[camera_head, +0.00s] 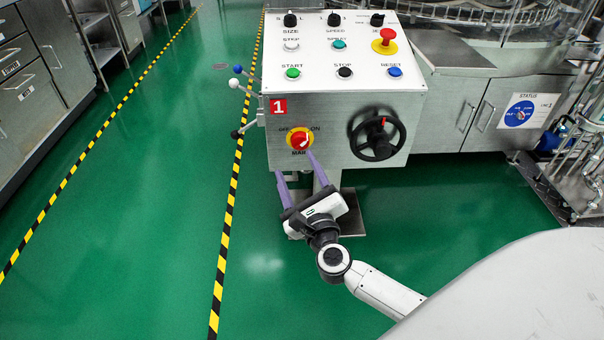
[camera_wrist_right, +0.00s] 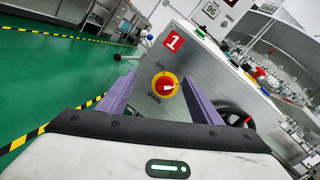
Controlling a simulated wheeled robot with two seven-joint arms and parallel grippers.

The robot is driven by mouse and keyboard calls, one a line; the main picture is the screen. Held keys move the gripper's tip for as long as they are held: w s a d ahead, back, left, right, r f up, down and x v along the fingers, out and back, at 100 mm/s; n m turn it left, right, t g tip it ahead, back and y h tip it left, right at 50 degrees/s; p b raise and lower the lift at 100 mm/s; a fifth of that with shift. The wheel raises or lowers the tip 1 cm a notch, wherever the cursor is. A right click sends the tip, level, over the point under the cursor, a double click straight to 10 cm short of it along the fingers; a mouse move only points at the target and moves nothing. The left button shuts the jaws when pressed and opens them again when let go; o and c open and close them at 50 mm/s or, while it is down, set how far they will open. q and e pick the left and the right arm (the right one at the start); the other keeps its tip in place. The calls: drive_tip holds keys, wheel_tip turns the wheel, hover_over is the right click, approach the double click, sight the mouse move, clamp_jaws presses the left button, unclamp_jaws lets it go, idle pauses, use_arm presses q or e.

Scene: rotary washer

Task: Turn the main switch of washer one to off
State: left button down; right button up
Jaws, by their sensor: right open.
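The main switch (camera_head: 299,140) is a red knob on a yellow disc on the front of the washer panel marked 1 (camera_head: 279,106). Its labels read OFF at left, ON at right and MAIN below. The knob's pale mark points up and right, towards ON. The switch also shows in the right wrist view (camera_wrist_right: 165,86), between the two purple fingers. My right gripper (camera_head: 295,166) is open, with its fingers spread just below and in front of the switch. I cannot tell whether a fingertip touches the panel. My left gripper is not in view.
A black handwheel (camera_head: 377,134) sits right of the switch. Small levers with ball ends (camera_head: 237,83) stick out at the panel's left side. A red emergency button (camera_head: 384,40) and several coloured buttons are on the sloped top. Green floor (camera_head: 130,200) is clear at left.

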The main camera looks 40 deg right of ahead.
sight(302, 145)
drive_tip(key=w+d+f+m+b, duration=0.1)
drive_tip(key=w+d, duration=0.1)
drive_tip(key=w, duration=0.1)
drive_tip(key=w+d+f+m+g+h+b, duration=0.1)
drive_tip(key=w+d+m+b, duration=0.1)
drive_tip(key=w+d, duration=0.1)
drive_tip(key=w+d+f+m+h+b, duration=0.1)
drive_tip(key=w+d+m, duration=0.1)
drive_tip(key=w, duration=0.1)
drive_tip(key=shift+w+d+f+g, duration=0.15)
drive_tip(key=shift+d+f+g, duration=0.2)
drive_tip(key=shift+d+g, duration=0.05)
drive_tip(key=shift+w+d+b, duration=0.3)
drive_tip(key=shift+w, duration=0.2)
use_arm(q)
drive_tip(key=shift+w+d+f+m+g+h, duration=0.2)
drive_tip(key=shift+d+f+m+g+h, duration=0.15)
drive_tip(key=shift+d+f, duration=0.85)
use_arm(e)
drive_tip(key=c, duration=1.1)
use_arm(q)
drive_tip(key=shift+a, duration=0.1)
use_arm(e)
drive_tip(key=shift+o, duration=0.2)
